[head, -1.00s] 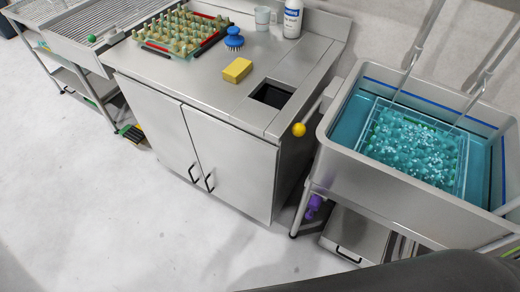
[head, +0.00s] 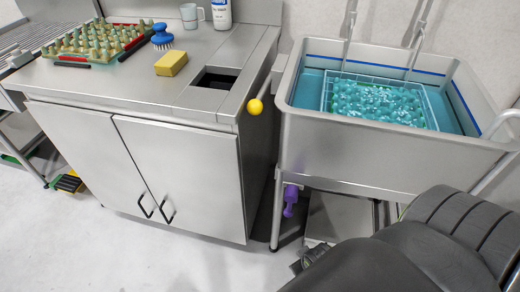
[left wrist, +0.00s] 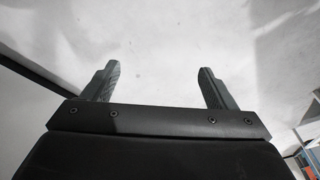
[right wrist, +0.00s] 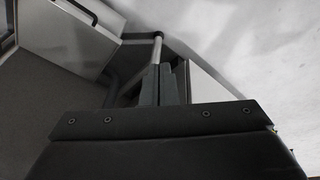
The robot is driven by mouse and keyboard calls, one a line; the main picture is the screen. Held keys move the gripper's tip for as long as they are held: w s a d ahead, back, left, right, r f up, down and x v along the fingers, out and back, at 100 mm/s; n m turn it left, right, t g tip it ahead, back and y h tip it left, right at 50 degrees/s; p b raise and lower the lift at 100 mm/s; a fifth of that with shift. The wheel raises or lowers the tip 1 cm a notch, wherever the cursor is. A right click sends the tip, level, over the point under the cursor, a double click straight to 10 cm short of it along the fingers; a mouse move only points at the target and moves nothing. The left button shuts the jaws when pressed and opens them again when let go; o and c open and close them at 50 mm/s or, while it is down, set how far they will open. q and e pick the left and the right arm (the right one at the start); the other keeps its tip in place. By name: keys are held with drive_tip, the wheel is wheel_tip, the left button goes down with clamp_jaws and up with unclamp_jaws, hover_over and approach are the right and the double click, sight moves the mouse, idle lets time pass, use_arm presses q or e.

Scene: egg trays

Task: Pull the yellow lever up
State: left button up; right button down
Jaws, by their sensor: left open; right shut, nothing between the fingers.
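The yellow lever shows in the head view as a round yellow knob (head: 255,106) in the gap between the steel cabinet and the sink. Its grey bar runs back from the knob and is partly hidden. My right gripper (right wrist: 164,72) is shut and empty in the right wrist view, with metal legs and grey panels beyond its fingers. In the head view my right arm comes in at the lower right, below the sink and apart from the knob. My left gripper (left wrist: 160,70) is open and empty over pale floor in the left wrist view; the head view does not show it.
The steel sink (head: 390,150) holds bubbly blue water and a tray. A purple handle (head: 290,198) hangs beneath it. On the cabinet (head: 180,165) are a yellow sponge (head: 171,63), a blue brush (head: 161,38) and an egg tray (head: 60,60). The floor in front is clear.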

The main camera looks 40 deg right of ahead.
drive_tip(key=w+a+r+m+t+y+b, duration=0.1)
drive_tip(key=w+a+r+m+t+b, duration=0.1)
drive_tip(key=w+r+m+t+b, duration=0.55)
drive_tip(key=w+a+r+m+t+y+b, duration=0.1)
drive_tip(key=w+a+r+m+t+b, duration=0.2)
drive_tip(key=w+r+t, duration=0.55)
use_arm(q)
drive_tip(key=s+d+f+h, duration=0.1)
drive_tip(key=s+d+h, duration=0.1)
drive_tip(key=d, duration=0.4)
drive_tip(key=shift+s+d+f+n+h, duration=0.15)
drive_tip(key=shift+s+n+h, duration=0.15)
drive_tip(key=shift+s+n, duration=0.1)
use_arm(e)
drive_tip(key=w+d+r+m+t+h, duration=0.2)
drive_tip(key=r+m+h, duration=0.3)
drive_tip(key=m, duration=0.5)
drive_tip(key=w+d+r+m+t+h, duration=0.3)
drive_tip(key=r+m+h, duration=0.3)
drive_tip(key=m, duration=0.5)
drive_tip(key=shift+d+r, duration=0.25)
drive_tip(key=shift+d, duration=0.25)
drive_tip(key=shift+m, duration=0.25)
